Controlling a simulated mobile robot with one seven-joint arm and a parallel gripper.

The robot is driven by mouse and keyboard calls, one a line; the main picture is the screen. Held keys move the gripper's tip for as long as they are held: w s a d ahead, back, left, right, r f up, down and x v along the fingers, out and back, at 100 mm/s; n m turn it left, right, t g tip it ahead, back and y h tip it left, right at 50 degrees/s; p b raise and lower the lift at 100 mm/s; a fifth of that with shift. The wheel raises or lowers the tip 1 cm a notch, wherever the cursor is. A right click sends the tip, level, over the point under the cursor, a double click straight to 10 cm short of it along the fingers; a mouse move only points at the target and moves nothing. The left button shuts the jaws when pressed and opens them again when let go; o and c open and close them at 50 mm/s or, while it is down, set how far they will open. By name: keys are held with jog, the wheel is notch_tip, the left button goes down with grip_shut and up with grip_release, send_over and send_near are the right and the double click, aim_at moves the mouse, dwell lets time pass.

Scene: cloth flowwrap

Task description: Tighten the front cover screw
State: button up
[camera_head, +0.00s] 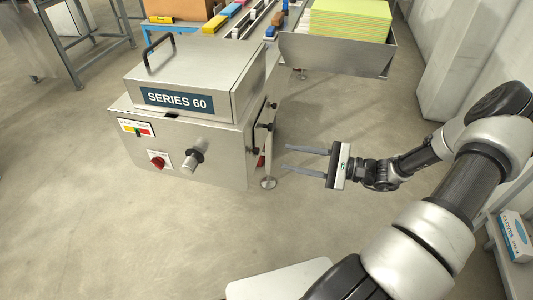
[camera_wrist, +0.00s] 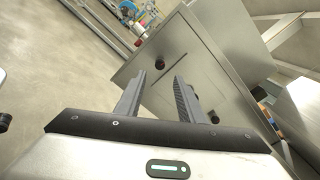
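The machine marked SERIES 60 (camera_head: 185,130) stands left of my gripper. Its front has a silver knob with a dark end (camera_head: 193,160) and a red switch (camera_head: 158,161). Small black knobs, one of them here (camera_head: 268,126), sit along its right side. I cannot tell which is the front cover screw. My gripper (camera_head: 287,158) is open and empty, its fingers pointing left toward the machine's right side, apart from it. In the wrist view, a metal panel (camera_wrist: 190,55) lies beyond the open gripper (camera_wrist: 160,76). One black knob (camera_wrist: 159,62) shows between the fingers, another (camera_wrist: 213,117) beside the right finger.
Behind are a conveyor with coloured items (camera_head: 238,27) and a metal tray (camera_head: 340,52) of yellow-green sheets. A glove box (camera_head: 515,236) sits on a shelf at right. The floor in front is clear.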

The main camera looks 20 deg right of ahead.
aim_at(254, 151)
jog(key=x, duration=0.8)
jog(key=shift+b, duration=0.3)
jog(key=shift+a, duration=0.1)
grip_shut()
